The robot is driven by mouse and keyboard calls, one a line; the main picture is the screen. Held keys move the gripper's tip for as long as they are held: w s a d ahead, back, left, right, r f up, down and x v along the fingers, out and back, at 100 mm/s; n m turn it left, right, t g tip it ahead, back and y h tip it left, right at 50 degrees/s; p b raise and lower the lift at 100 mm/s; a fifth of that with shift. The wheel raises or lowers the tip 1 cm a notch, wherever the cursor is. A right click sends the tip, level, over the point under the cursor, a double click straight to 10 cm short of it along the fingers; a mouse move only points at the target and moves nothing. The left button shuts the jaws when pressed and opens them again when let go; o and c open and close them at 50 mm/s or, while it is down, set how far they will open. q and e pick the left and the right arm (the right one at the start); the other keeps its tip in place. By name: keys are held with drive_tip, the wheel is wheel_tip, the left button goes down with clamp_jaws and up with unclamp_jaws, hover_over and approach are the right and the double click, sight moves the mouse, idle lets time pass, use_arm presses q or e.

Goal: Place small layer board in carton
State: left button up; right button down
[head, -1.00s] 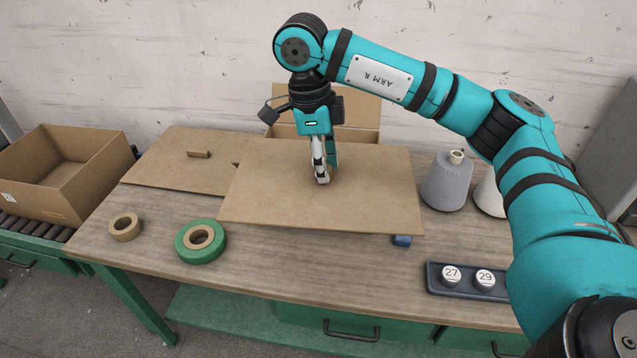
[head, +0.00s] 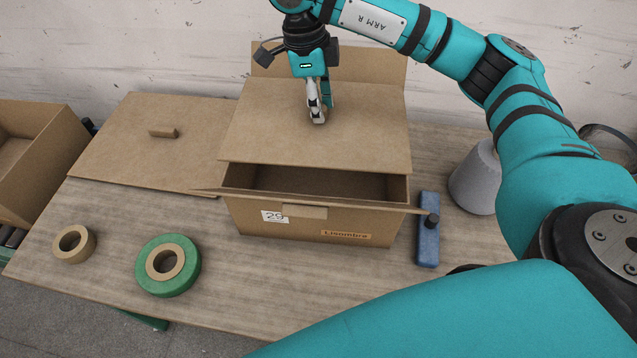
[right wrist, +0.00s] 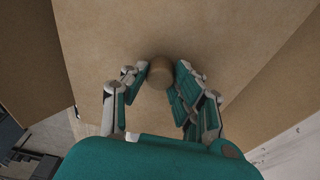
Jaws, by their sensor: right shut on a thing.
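The small layer board is a flat brown sheet (head: 270,125) with a round knob (right wrist: 161,70), which shows in the right wrist view. My right gripper (head: 317,114) is shut on that knob from above. The board is over the rear part of the open carton (head: 300,222), hiding its back part. The carton has a "29" label and stands on the table with its front flap folded outward and back flap raised. Whether the board touches the carton walls I cannot tell. My left gripper is not in view.
Another brown board (head: 130,155) with a block handle lies at the left. A tan tape roll (head: 74,244) and a green roll (head: 147,278) lie at front left. A blue tool (head: 428,240) lies close to the carton's right side. A grey cone (head: 475,180) stands farther right.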

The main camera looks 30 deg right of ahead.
wheel_tip(320, 180, down, 21)
drive_tip(key=shift+s+r+p, duration=0.1)
drive_tip(key=shift+s+p, duration=0.05)
drive_tip(key=shift+p, duration=0.8)
drive_tip(key=shift+f, duration=0.7)
wheel_tip(320, 180, down, 3)
drive_tip(key=shift+f+p, duration=0.2)
drive_tip(key=shift+p, duration=0.35)
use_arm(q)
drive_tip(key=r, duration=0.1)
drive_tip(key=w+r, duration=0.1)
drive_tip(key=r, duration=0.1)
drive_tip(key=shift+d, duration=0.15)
use_arm(e)
drive_tip(key=shift+f, duration=0.2)
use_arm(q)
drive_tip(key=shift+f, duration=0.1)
use_arm(e)
drive_tip(key=c, duration=1)
unclamp_jaws()
